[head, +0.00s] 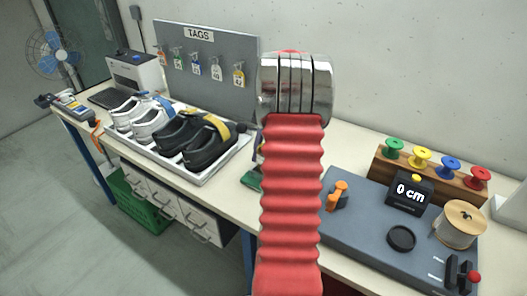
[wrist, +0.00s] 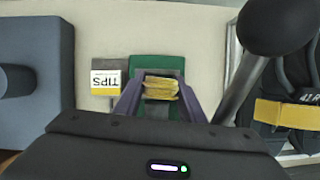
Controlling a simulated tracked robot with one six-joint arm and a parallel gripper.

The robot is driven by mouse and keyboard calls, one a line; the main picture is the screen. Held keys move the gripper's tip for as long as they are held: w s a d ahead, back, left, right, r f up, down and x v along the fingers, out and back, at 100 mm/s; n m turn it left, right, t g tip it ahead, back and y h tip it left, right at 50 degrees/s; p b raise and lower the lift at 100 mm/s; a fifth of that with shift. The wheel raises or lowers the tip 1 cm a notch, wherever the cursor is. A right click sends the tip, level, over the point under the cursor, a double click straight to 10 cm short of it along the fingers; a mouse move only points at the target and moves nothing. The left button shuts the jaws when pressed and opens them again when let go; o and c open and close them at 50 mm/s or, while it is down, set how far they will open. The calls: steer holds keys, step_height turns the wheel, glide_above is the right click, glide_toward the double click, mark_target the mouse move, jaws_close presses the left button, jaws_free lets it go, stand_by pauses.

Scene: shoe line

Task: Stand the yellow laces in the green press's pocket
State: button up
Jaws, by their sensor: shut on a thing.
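In the wrist view my gripper (wrist: 160,80) has its two purple fingers shut on the yellow laces (wrist: 161,90), a folded bundle between the fingertips. The green press (wrist: 157,64) is right beyond and beneath the laces. Its pocket cannot be made out, and I cannot tell whether the laces are above it or touching it. A black ball knob (wrist: 278,27) on a dark lever looms large at the upper right, close to my gripper.
A TIPS box (wrist: 106,78) sits left of the press, with a blue-grey station (wrist: 35,60) beyond. Black shoes with yellow straps (head: 196,140) stand in a white tray (head: 206,179) on the other side. A spool rack (head: 430,172) is at the right.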

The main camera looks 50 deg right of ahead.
steer(key=shift+f, duration=0.45)
steer(key=o, duration=1.1)
steer(key=shift+s+d+r, duration=0.1)
steer(key=shift+d+r, duration=0.05)
steer(key=shift+r, duration=0.15)
steer(key=v, duration=1.3)
steer(key=shift+s, duration=0.1)
stand_by(0.4)
